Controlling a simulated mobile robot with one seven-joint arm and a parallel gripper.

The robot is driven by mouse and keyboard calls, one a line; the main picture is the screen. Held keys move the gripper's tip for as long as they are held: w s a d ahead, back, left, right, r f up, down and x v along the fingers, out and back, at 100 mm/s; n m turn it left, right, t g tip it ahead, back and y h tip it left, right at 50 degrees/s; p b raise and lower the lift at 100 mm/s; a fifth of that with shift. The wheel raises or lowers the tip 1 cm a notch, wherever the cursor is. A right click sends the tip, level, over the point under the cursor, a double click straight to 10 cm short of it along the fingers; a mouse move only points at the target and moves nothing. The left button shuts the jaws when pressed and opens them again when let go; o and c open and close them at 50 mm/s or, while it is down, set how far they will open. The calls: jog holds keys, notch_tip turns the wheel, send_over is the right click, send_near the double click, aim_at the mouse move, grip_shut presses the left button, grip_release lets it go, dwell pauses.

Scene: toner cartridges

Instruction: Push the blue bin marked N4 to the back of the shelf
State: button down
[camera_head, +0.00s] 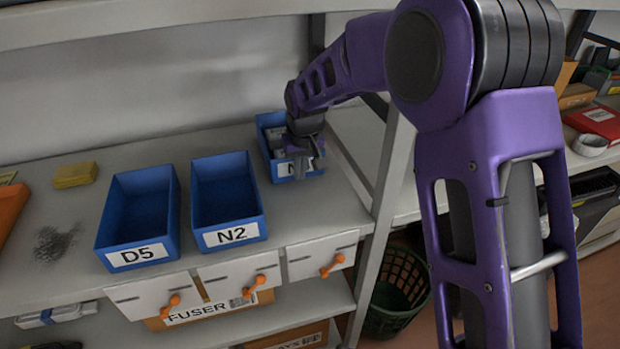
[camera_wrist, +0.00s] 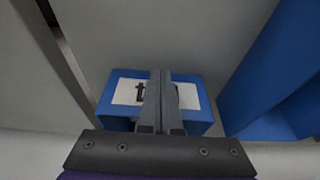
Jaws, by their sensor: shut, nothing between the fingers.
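The blue bin (camera_head: 263,130) with a white label stands on the shelf beside the right post, set further back than the other two bins. Its label begins with N; my gripper covers the rest in the head view. Pale grey items show inside it. My gripper (camera_head: 302,168) is at the bin's front, over the right part of the label. In the wrist view, my shut, empty fingers (camera_wrist: 161,76) cross the middle of the label on the blue bin (camera_wrist: 195,82), where one character looks like an upside-down 4. I cannot tell whether they touch the bin.
Blue bins N2 (camera_head: 232,220) and D5 (camera_head: 140,240) stand to the left. A yellow box (camera_head: 75,174) lies further left. The shelf post (camera_head: 388,170) is close on the right. White drawers with orange handles hang below the shelf edge.

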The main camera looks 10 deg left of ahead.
jog(key=w+a, duration=0.1)
jog(key=w+a+p, duration=0.1)
jog(key=w, duration=0.1)
jog(key=w+a, duration=0.1)
jog(key=w, duration=0.1)
jog(key=shift+w+a+p, duration=0.2)
jog(key=shift+p, duration=0.2)
